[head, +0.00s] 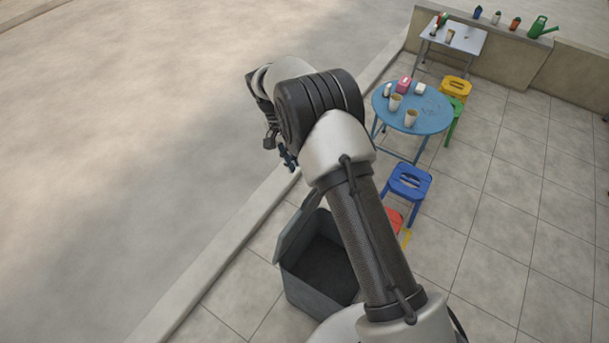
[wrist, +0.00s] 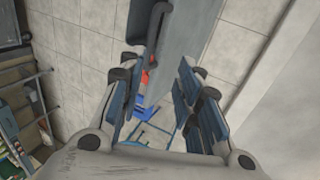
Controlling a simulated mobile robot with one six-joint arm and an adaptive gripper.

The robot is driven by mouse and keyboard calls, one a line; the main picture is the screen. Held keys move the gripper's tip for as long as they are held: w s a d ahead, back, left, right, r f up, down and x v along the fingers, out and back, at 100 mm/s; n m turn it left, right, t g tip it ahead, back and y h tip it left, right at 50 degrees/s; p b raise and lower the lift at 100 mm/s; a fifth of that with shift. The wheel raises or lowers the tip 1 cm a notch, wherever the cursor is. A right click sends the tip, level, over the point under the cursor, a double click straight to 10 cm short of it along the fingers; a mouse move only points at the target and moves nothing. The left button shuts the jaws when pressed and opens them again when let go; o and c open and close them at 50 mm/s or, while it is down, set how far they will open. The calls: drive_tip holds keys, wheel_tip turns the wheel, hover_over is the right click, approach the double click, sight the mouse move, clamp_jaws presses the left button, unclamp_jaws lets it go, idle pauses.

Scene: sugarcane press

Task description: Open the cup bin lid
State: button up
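The cup bin (head: 306,296) is a grey box standing on the tiles near the kerb, partly behind my arm. Its lid (head: 296,228) stands raised and tilted along the left side, and the dark inside shows. My gripper (head: 289,158) is above and beyond the lid in the head view, mostly hidden by my wrist. In the wrist view the fingers of my gripper (wrist: 157,100) are spread apart with nothing held between them. A grey panel (wrist: 190,38), which looks like the lid, shows beyond the fingers; I cannot tell whether they touch it.
A blue stool (head: 409,182) and a red stool (head: 394,220) stand right of the bin. Beyond is a round blue table (head: 425,112) with cups. A small white table (head: 462,40) stands by the low wall (head: 500,60). Open tiles lie at the right.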

drive_tip(key=v, duration=0.3)
drive_tip(key=shift+d, duration=0.1)
idle(0.3)
drive_tip(key=s+d+r+n+t+y+b, duration=0.15)
drive_tip(key=s+d+r, duration=0.35)
drive_tip(key=r, duration=0.5)
drive_tip(key=s+d+r+n+t+y+b, duration=0.1)
drive_tip(key=s+d+r+n+t, duration=0.15)
drive_tip(key=s+r, duration=0.6)
drive_tip(key=s+d+n+t+b, duration=0.1)
drive_tip(key=s+d, duration=0.1)
drive_tip(key=s, duration=0.8)
drive_tip(key=s+d+n+t+b, duration=0.1)
drive_tip(key=s+d+n+t, duration=0.1)
drive_tip(key=s, duration=0.7)
drive_tip(key=shift+s+d+f+y+b, duration=0.2)
drive_tip(key=shift+s+d+y+b, duration=0.2)
drive_tip(key=shift+d, duration=0.45)
drive_tip(key=shift+w, duration=0.1)
